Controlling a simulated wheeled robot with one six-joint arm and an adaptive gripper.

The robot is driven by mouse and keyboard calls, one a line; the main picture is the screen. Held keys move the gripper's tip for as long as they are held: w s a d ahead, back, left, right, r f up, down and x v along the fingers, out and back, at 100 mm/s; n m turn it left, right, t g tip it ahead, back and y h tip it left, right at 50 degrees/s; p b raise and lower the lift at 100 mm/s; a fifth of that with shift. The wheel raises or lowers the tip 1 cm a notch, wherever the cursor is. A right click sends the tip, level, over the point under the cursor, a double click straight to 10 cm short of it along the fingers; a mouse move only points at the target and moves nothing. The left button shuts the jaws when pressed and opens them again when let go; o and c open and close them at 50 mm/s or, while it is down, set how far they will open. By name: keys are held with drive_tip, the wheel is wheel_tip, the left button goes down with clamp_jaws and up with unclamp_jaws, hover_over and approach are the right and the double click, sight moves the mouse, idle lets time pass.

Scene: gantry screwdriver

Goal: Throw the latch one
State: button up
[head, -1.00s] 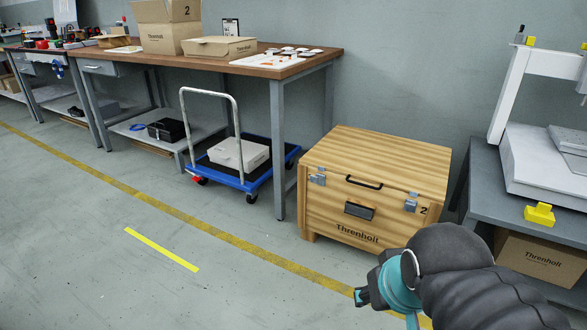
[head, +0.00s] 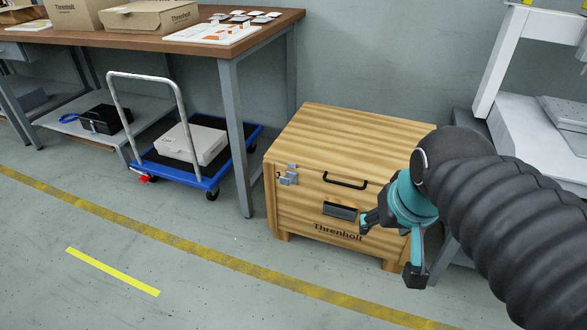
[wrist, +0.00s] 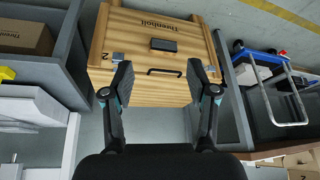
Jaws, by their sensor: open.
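The wooden Threnholt crate (head: 350,130) stands on the floor against the wall. Its front carries a black handle, a dark plate and metal latches. One latch (head: 289,178) shows at the front's upper left in the head view. The other is hidden there by my arm. The wrist view shows the crate (wrist: 150,30) upside down, with one latch (wrist: 118,57) near the "2" and the other latch (wrist: 211,70) beside my right-hand finger. My gripper (head: 390,252) is open and empty, in front of the crate's right part; the wrist view shows its spread fingers (wrist: 160,76).
A workbench (head: 195,38) stands left of the crate, with a blue platform trolley (head: 205,178) carrying a pale case partly under it. A grey stand with a white machine (head: 520,115) is close on the right. Open floor (head: 190,290) lies in front.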

drive_tip(key=w+a+r+g+p, duration=0.1)
drive_tip(key=w+a+r+p, duration=0.2)
drive_tip(key=w, duration=0.6)
drive_tip(key=m+g+p, duration=0.3)
drive_tip(key=m+g, duration=0.1)
hover_over(284, 178)
wheel_tip(284, 178, down, 8)
wheel_tip(284, 178, down, 14)
drive_tip(key=shift+r+b, duration=0.25)
drive_tip(key=shift+b, duration=0.5)
drive_tip(key=shift+c, duration=0.2)
clamp_jaws()
